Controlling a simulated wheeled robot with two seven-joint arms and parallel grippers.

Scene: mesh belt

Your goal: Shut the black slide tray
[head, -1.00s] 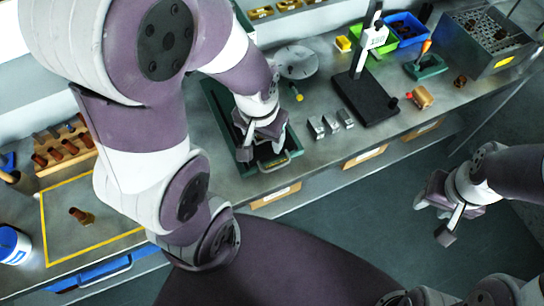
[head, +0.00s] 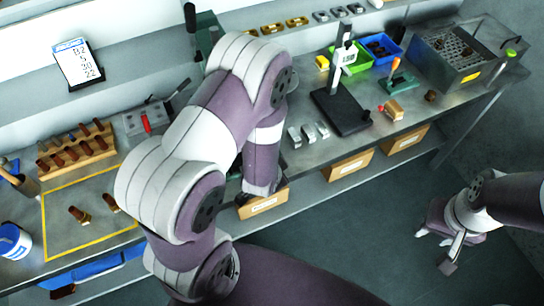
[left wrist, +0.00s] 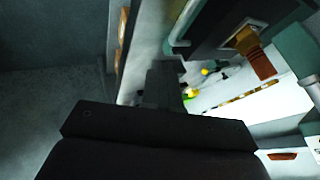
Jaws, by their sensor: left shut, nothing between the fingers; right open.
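The black slide tray is not clear in the head view, where my left arm covers that part of the bench. In the left wrist view a dark, flat panel (left wrist: 212,28) with a pale green edge shows at the top; it may be the slide tray, but I cannot tell how far out it is. My left gripper (left wrist: 165,88) is shut and empty in the left wrist view, below that panel; contact cannot be told. In the head view my left forearm hides its fingers. My right gripper (head: 436,250) is open and empty, out over the floor at the right.
A black stand (head: 341,110), small metal blocks (head: 308,133) and green and blue bins (head: 382,46) are on the bench right of my left arm. Wood-fronted drawers (head: 350,164) sit below the bench edge. A peg rack (head: 77,147) is at the left. The floor in front is clear.

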